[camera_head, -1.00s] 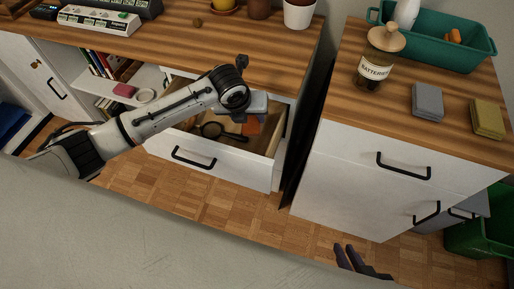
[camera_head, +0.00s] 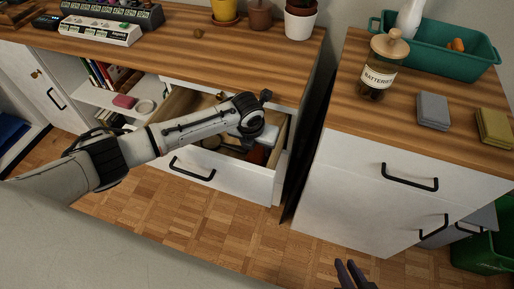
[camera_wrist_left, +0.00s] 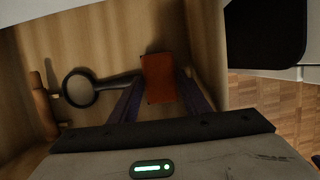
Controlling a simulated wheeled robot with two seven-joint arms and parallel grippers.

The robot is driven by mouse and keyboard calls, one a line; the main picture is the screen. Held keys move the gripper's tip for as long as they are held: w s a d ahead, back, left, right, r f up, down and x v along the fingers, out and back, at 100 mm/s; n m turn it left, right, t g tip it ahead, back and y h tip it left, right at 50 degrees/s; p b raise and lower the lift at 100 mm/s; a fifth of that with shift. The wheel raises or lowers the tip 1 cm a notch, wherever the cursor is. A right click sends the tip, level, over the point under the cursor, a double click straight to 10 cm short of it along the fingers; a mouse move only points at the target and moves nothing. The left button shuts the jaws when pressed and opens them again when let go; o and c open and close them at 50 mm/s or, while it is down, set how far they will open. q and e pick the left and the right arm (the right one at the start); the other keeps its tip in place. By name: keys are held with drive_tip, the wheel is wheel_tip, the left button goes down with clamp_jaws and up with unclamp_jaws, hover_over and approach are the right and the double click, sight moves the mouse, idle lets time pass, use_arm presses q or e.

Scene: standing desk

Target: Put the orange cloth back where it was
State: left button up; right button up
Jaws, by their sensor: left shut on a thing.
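The orange cloth (camera_wrist_left: 160,78) is a small flat piece between the two dark fingers of my left gripper (camera_wrist_left: 160,92) in the left wrist view. My left gripper (camera_head: 262,150) is shut on it, inside the open drawer (camera_head: 222,172). I cannot tell whether the cloth touches the drawer floor. My right gripper (camera_head: 350,271) shows only as dark fingertips at the bottom edge. They look slightly apart, and nothing shows between them.
A magnifying glass (camera_wrist_left: 82,88) lies in the drawer beside the cloth, with a brown object (camera_wrist_left: 44,104) further left. The right cabinet top holds a battery jar (camera_head: 380,68), a grey block (camera_head: 433,110), a yellowish block (camera_head: 493,127) and a green bin (camera_head: 455,62).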

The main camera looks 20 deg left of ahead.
use_arm(q)
drive_tip(key=o, duration=0.7)
drive_tip(key=shift+f, duration=0.25)
drive_tip(key=shift+c, duration=0.2)
drive_tip(key=shift+r, duration=0.15)
drive_tip(key=p+v, duration=0.2)
drive_tip(key=v, duration=0.9)
drive_tip(key=shift+r, duration=0.35)
drive_tip(key=shift+s, duration=0.15)
